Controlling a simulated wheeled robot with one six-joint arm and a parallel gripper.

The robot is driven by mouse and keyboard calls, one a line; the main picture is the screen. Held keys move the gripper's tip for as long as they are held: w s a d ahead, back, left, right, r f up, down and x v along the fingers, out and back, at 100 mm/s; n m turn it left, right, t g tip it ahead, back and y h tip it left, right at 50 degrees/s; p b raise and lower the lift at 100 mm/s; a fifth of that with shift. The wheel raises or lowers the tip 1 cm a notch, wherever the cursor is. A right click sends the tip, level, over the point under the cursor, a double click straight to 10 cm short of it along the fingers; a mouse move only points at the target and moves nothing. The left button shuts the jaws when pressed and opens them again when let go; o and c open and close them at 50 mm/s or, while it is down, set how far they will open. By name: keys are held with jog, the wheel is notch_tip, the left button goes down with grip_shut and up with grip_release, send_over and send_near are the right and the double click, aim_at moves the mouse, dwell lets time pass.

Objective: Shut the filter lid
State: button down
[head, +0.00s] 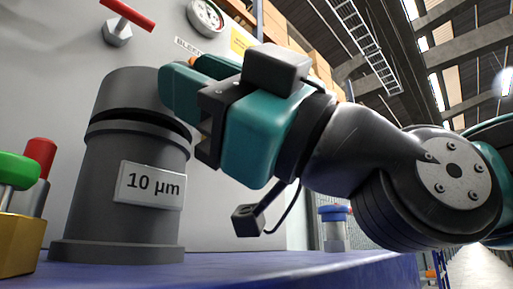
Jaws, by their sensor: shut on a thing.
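The filter (130,205) is a dark grey cylinder on a wide foot, with a white "10 µm" label, at the left of the head view. Its filter lid (128,90) sits at the top, slightly tilted. A dark gap shows between lid and body, wider toward the right. My teal gripper (172,88) reaches in from the right and is shut on the lid's right side. The exact grip point is hidden behind the gripper's own fingers.
The filter stands on a blue table (270,267). A green knob (18,168) and a red-topped part (39,155) stand close at its left. A red-handled valve (119,30) and a gauge (206,16) are on the grey panel behind. A blue-capped fitting (335,215) stands farther right.

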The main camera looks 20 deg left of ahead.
jog(key=c, duration=1.1)
grip_release()
jog(key=w+d+f+b, duration=0.1)
jog(key=w+d+b, duration=0.1)
jog(key=d, duration=0.5)
jog(key=w+d+b, duration=0.2)
jog(key=d+b, duration=0.3)
jog(key=d, duration=0.1)
jog(key=shift+w+d+f, duration=0.25)
jog(key=shift+d+f, duration=0.1)
